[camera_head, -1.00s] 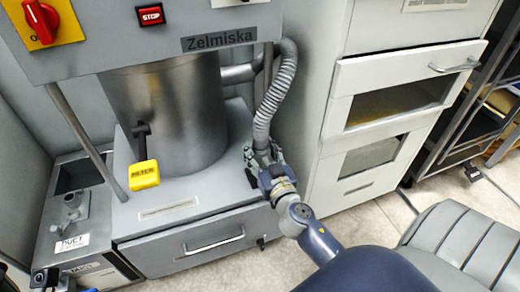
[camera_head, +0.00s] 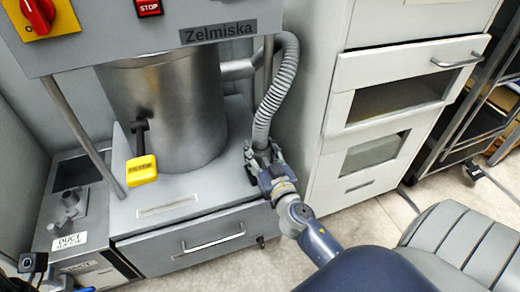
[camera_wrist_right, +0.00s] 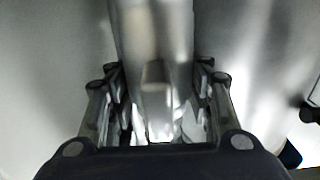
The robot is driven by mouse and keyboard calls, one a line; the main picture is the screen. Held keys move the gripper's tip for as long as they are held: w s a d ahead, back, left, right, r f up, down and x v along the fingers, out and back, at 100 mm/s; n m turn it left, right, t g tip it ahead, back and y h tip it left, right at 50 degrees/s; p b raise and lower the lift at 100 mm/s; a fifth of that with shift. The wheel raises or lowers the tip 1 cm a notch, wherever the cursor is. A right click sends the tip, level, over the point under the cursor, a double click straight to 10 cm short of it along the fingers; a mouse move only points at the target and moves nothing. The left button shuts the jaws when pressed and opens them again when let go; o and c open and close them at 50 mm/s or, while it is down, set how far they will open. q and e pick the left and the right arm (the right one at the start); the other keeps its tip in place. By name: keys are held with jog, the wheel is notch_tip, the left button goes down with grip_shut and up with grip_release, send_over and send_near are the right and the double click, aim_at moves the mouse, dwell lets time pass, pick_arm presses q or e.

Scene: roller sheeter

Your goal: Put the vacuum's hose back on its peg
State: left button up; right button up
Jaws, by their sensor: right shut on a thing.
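The grey ribbed hose (camera_head: 277,88) hangs in a curve from a pipe behind the steel cylinder (camera_head: 173,105). Its smooth lower end goes down into my right gripper (camera_head: 262,155), which is shut on it to the right of the cylinder. In the right wrist view the hose end (camera_wrist_right: 155,50) lies between the two fingers of my right gripper (camera_wrist_right: 157,105). I cannot make out a peg for certain. A small dark part, probably of my left gripper (camera_head: 35,262), shows at the lower left; its fingers cannot be made out.
A yellow-tagged lever (camera_head: 141,168) sticks out from the cylinder. A drawer (camera_head: 200,245) is below it. A grey box marked DUCT with a short pipe stub (camera_head: 70,203) stands at left. A white cabinet (camera_head: 400,110) stands close on the right, with a grey seat (camera_head: 465,250) in front.

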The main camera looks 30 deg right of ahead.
dwell(0.4)
jog(key=o, duration=1.6)
jog(key=shift+f, duration=0.1)
jog(key=shift+f, duration=0.1)
jog(key=shift+v, duration=3.75)
